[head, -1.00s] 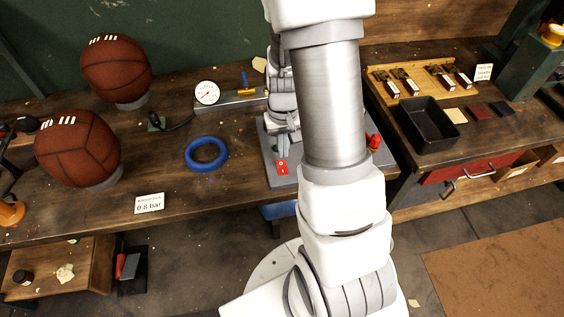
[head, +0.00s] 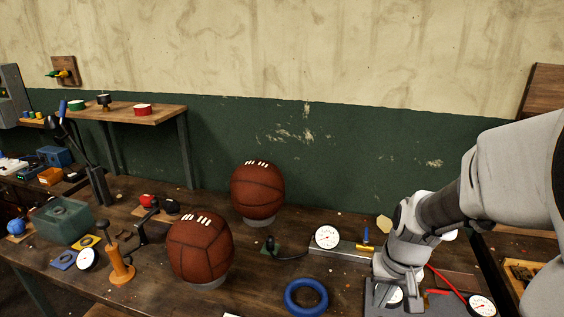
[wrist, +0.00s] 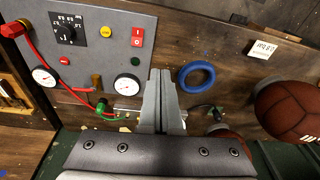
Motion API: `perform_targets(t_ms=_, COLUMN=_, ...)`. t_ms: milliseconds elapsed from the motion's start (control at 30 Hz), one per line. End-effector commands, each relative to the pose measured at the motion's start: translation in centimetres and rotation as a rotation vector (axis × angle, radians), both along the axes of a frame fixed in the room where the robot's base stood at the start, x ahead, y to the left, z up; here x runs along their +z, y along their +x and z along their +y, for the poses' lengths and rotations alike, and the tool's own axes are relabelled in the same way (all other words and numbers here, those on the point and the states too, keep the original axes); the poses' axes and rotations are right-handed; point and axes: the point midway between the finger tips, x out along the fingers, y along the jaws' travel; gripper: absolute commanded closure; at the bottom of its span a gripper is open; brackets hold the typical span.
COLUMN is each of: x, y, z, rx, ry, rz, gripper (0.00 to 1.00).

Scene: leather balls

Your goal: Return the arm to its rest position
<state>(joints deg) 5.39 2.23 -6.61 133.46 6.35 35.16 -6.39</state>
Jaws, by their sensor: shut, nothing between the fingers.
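My arm enters the head view from the right and bends down over the bench. My gripper (wrist: 161,78) points down in the wrist view, with its two grey fingers together and nothing between them. In the head view the gripper's end is low at the right, over or near the grey panel, and its fingertips are hard to make out. The grey control panel (wrist: 105,35) with gauges and a red switch lies left of the fingers in the wrist view. A blue ring (wrist: 197,76) lies to their right, apart from them.
Two brown leather balls stand on round supports, one at the back (head: 258,192) and one nearer (head: 200,248). A white gauge (head: 327,237) stands behind the blue ring (head: 306,297). A orange-handled tool (head: 120,268) and a green box (head: 62,222) are at left. A green wall closes the back.

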Motion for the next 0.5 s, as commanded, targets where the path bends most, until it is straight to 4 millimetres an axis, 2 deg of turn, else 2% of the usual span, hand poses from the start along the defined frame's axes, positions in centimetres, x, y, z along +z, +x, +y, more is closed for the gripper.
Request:
perform_targets(t_ms=33, x=1.6, y=-0.4, z=0.6, rx=0.016, ry=-0.002, rz=-0.031, gripper=1.0)
perform_targets(t_ms=200, x=5.9, y=-2.5, z=2.4, rx=0.06, ry=-0.01, rz=-0.104, gripper=1.0)
perform_targets(t_ms=500, x=11.7, y=-7.4, z=4.8, rx=0.131, ry=-0.045, rz=-0.232, gripper=1.0)
